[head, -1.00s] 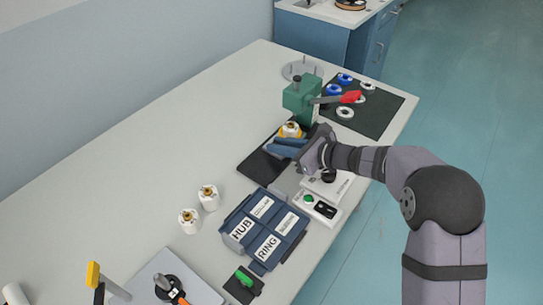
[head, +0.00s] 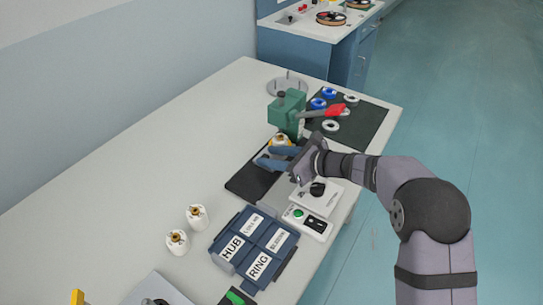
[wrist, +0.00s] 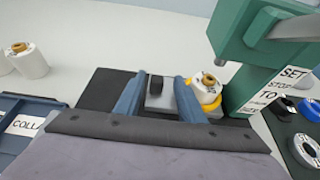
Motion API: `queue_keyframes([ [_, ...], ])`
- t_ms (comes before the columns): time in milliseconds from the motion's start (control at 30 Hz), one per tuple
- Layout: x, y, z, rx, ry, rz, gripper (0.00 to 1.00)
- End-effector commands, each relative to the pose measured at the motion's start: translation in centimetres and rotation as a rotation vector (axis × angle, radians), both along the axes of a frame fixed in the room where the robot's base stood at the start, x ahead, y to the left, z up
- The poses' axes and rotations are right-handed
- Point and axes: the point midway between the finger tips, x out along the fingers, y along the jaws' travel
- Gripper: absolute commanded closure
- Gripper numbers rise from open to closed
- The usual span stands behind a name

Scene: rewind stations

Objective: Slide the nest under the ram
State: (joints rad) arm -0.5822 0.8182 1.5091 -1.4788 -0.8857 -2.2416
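The nest (wrist: 214,104) is a yellow holder with a white spool (wrist: 201,88) with a brass top in it. It sits at the foot of the green press (wrist: 232,40), whose head overhangs nearby; I cannot tell whether the spool is directly under the ram. In the head view the spool (head: 280,139) shows just behind my gripper's blue fingers. My gripper (wrist: 157,100) is low over the dark base (wrist: 98,92), its fingers apart. The right finger partly hides the nest.
A blue bin (head: 250,247) labelled HUB and RING stands near the front. Two white spools (head: 196,216) stand left of it. A control box (head: 308,222) with a green button lies beside the base. Blue and white rings lie on a dark mat (head: 362,118) beyond the press.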

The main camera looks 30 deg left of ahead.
Motion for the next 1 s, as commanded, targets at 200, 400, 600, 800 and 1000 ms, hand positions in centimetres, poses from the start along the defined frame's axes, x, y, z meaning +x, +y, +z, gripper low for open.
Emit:
queue_keyframes([
  [200,0.1,-2.2,0.9,0.001,-0.002,-0.004,0.64],
  [400,0.1,-4.8,1.9,0.001,-0.002,-0.005,0.64],
  [600,0.1,-6.3,2.6,0.001,-0.002,-0.004,0.64],
  [800,0.1,-6.6,2.8,0.001,-0.001,-0.002,0.64],
  [1000,0.1,-6.5,2.8,0.001,-0.001,-0.003,0.64],
])
